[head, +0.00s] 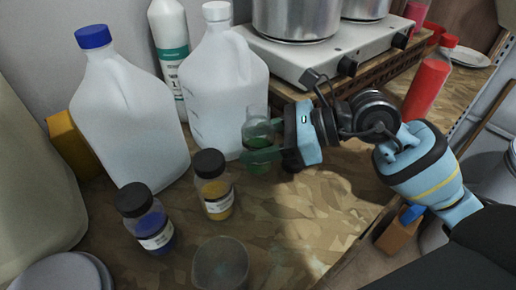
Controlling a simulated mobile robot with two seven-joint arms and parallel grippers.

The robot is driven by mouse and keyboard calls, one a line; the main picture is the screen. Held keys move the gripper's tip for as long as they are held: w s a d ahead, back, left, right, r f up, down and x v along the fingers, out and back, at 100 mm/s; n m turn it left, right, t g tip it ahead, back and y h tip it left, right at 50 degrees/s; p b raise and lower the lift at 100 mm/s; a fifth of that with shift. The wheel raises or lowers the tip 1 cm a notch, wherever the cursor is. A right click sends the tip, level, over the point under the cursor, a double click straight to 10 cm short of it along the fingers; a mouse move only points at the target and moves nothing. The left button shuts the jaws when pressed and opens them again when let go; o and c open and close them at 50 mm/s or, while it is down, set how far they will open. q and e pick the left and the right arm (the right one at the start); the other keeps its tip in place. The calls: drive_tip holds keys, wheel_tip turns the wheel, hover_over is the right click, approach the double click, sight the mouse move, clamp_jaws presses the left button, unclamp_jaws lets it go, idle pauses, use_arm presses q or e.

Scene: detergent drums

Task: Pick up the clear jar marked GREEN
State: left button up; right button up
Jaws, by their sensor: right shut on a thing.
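The clear jar with green contents (257,133) is at the middle of the head view, in front of a large white jug. My right gripper (258,154) reaches in from the right, its fingers shut on this jar. The fingers cover part of the jar, and no label can be read on it. The jar looks upright; I cannot tell whether its base touches the wooden table (300,215). My left gripper is not in view.
A black-capped jar with yellow contents (214,188) and one with blue contents (147,222) stand to the left. Two white jugs, one blue-capped (130,120), stand behind. A hotplate (320,60) with pots is at the back. A dark round container (220,264) is in front.

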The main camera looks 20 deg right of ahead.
drive_tip(key=s+d, duration=0.1)
drive_tip(key=s, duration=0.1)
drive_tip(key=s+d+b, duration=0.1)
drive_tip(key=s+d, duration=0.1)
drive_tip(key=s, duration=0.1)
drive_tip(key=s+d, duration=0.1)
drive_tip(key=s, duration=0.1)
drive_tip(key=shift+s+d+r+b, duration=0.2)
drive_tip(key=shift+s+r+b, duration=0.1)
drive_tip(key=shift+r, duration=0.1)
use_arm(q)
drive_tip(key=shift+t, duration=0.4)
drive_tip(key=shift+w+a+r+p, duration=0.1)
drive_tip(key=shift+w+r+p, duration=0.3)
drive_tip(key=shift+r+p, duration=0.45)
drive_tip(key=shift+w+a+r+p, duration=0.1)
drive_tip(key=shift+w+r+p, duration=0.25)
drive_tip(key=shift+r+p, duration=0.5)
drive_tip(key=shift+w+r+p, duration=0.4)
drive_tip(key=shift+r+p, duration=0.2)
drive_tip(key=shift+p, duration=0.5)
use_arm(e)
drive_tip(key=s+d, duration=0.3)
drive_tip(key=s, duration=0.3)
drive_tip(key=shift+d+r, duration=0.15)
drive_tip(key=shift+r, duration=0.25)
